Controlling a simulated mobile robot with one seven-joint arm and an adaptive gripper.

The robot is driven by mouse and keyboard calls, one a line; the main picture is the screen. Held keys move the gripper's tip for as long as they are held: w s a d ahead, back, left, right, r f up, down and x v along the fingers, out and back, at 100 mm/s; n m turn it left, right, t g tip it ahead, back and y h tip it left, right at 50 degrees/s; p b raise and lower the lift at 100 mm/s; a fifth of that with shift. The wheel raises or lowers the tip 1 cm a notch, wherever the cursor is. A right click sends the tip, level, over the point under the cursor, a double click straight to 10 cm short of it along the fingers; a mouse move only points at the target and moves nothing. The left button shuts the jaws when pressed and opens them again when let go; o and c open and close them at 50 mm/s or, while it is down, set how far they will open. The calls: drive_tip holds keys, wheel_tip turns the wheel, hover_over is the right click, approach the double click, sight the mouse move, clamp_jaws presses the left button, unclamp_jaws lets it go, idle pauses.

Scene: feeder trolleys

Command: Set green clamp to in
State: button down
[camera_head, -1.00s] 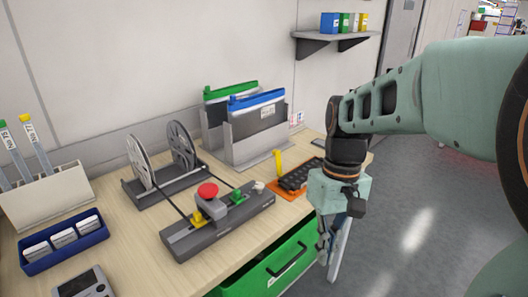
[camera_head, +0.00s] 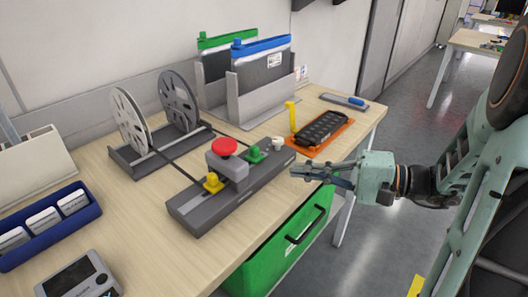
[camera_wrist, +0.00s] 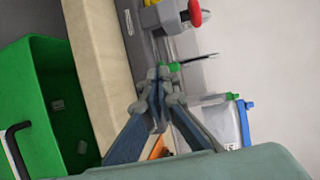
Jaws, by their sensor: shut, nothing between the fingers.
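The green clamp (camera_head: 255,154) is a small green piece on the grey splicer block (camera_head: 196,207), right of the red knob (camera_head: 228,147). A yellow clamp (camera_head: 213,183) sits left of the knob on the same block. My gripper (camera_head: 298,172) is shut and empty, beside the block's right end, to the right of the green clamp and apart from it. In the wrist view the green clamp (camera_wrist: 175,67) shows just beyond my fingertips (camera_wrist: 157,72), partly hidden by them. I cannot tell the clamp's exact setting.
Two reels (camera_head: 180,101) stand behind the block. An orange tray (camera_head: 322,147) with a black part and a yellow upright lies behind my gripper. A green bin (camera_head: 270,258) hangs below the table's front edge. Blue box (camera_head: 47,237) at left.

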sight(271, 160)
drive_tip(key=shift+w+d+r+m+t, duration=0.2)
drive_tip(key=shift+w+d+m+t, duration=0.4)
drive_tip(key=shift+w+d+t, duration=0.5)
drive_tip(key=shift+w+a+r+t, duration=0.15)
drive_tip(key=shift+w+t, duration=0.15)
drive_tip(key=b+x, duration=0.1)
drive_tip(key=x, duration=0.8)
drive_tip(key=shift+w+a+r, duration=0.1)
drive_tip(key=shift+a+r, duration=0.05)
drive_tip(key=shift+a, duration=0.15)
drive_tip(key=shift+b, duration=0.35)
